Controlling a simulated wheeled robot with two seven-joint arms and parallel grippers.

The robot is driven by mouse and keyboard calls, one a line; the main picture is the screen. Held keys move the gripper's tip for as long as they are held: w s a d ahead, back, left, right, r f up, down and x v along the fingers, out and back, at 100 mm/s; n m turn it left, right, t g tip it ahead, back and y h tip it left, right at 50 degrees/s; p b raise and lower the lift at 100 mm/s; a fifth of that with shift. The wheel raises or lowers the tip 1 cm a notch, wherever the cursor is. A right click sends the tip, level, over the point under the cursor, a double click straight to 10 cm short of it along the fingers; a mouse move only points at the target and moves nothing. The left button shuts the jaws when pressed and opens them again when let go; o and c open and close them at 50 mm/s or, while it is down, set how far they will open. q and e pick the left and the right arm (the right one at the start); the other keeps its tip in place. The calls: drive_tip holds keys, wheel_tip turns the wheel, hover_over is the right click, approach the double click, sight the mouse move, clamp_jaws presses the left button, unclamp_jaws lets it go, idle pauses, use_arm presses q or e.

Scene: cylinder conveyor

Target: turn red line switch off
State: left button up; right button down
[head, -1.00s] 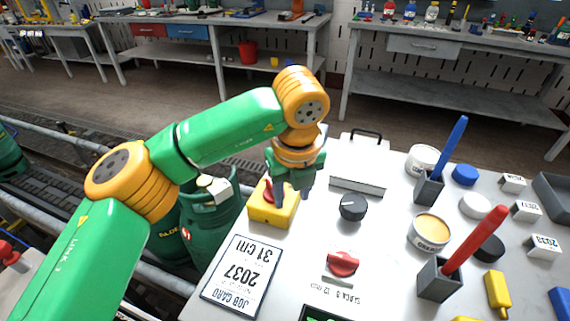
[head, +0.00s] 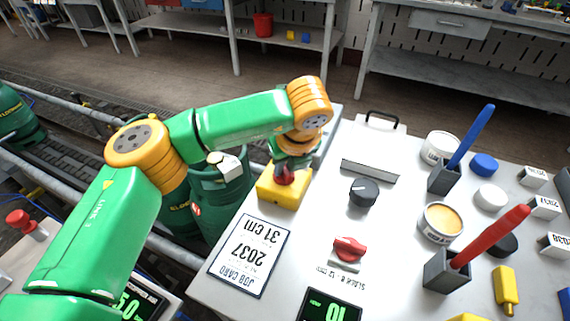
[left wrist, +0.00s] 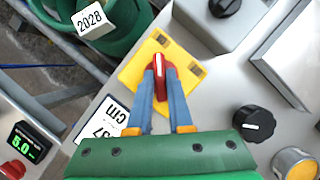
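The red switch (head: 283,175) is a red knob on a yellow box (head: 283,192) at the table's left edge. In the left wrist view, the red knob (left wrist: 160,70) carries a white stripe, lying nearly along the fingers. My left gripper (left wrist: 160,78) reaches down over the yellow box. Its two blue-grey fingers lie on either side of the knob's handle, which fills the narrow gap between them. In the head view the left gripper (head: 290,165) is partly hidden by its own wrist. My right gripper is not in view.
A black dial (head: 364,193), another red knob (head: 349,248) and a job card (head: 250,255) are nearby on the table. Pen holders with a blue pen (head: 470,137) and a red pen (head: 490,237) stand to the right. A green gas cylinder (head: 222,190) stands left of the table.

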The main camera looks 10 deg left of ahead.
use_arm(q)
clamp_jaws()
